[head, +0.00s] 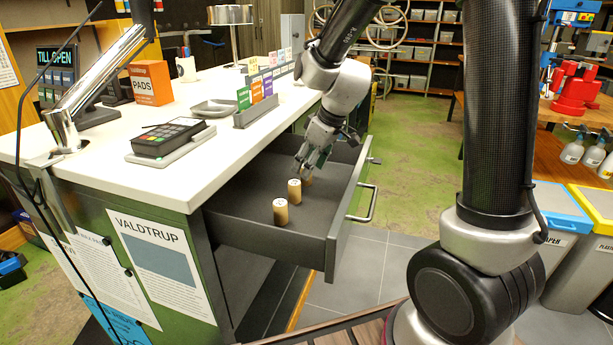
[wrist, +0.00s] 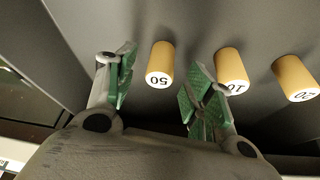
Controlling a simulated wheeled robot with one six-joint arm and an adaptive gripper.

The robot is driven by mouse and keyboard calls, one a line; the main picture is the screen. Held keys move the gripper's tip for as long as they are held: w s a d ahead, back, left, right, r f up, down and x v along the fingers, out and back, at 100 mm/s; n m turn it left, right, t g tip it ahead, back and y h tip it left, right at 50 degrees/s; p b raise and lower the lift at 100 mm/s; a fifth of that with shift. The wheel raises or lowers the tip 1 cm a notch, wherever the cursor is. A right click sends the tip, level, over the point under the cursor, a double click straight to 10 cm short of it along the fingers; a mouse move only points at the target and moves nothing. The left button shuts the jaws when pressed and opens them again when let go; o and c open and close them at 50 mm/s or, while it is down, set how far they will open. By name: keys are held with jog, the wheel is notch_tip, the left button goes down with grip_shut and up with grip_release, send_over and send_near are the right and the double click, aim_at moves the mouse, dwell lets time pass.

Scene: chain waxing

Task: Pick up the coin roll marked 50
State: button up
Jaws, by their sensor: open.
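The coin roll marked 50 (wrist: 160,62) is a tan cylinder with a white end and black number. In the wrist view it shows between the two green-padded fingers of my gripper (wrist: 158,85), and I see no contact. My gripper is open and empty, and in the head view (head: 313,158) it points down into the open drawer over the farthest roll (head: 308,180), partly hidden by it. A roll marked 10 (wrist: 231,67) is just right of the right finger. A roll marked 20 (wrist: 294,78) is farther right. Two nearer rolls, (head: 294,191) and (head: 280,211), stand upright in the head view.
The rolls are in a dark grey drawer (head: 335,225) pulled out under a white counter (head: 195,160). The counter holds a card terminal (head: 168,138), a tray (head: 214,108) and a rack of coloured packets (head: 256,110). The drawer's floor left of the rolls is bare.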

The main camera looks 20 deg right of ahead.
jog(key=shift+x, duration=1.5)
jog(key=shift+r, duration=0.1)
grip_shut()
